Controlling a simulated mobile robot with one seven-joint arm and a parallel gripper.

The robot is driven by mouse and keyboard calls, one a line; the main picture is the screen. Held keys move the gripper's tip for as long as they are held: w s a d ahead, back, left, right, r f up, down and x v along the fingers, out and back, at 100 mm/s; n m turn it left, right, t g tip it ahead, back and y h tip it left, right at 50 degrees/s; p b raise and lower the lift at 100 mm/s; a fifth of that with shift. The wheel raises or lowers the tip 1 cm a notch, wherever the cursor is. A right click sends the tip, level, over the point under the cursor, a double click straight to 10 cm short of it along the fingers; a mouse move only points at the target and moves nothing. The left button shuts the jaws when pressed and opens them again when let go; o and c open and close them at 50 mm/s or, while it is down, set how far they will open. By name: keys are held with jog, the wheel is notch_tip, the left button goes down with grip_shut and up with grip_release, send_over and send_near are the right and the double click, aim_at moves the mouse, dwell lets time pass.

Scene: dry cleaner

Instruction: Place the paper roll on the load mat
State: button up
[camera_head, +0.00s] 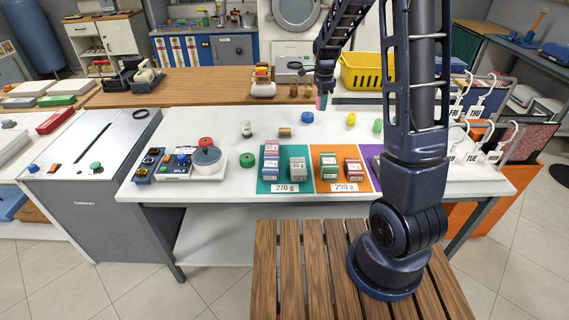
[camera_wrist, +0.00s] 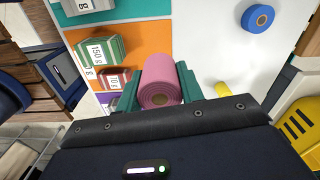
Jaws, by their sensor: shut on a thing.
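My gripper (camera_head: 322,97) is shut on a pink roll with a brown core (camera_wrist: 160,82), which looks like the paper roll. The roll sits between the teal fingers in the wrist view, above the white table. In the head view only a small pink part of the roll (camera_head: 319,102) shows. A teal mat labelled 270 g (camera_head: 266,187), an orange mat labelled 290 g (camera_head: 321,184) and a purple mat (camera_head: 372,161) partly behind my arm lie along the table's front. I cannot tell which is the load mat. Boxed weights stand on the teal and orange mats.
A scale (camera_head: 207,161) is at left. A yellow basket (camera_head: 362,72) stands behind.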

send_over(293, 153)
notch_tip(293, 153, down, 20)
jog(key=shift+s+r, duration=0.1)
jog(key=shift+s, duration=0.05)
dwell(0.5)
jog(key=shift+d, duration=0.1)
jog(key=o, duration=0.9)
jog(key=shift+f, duration=0.2)
jog(key=shift+o, duration=0.4)
jog(key=shift+r, duration=0.1)
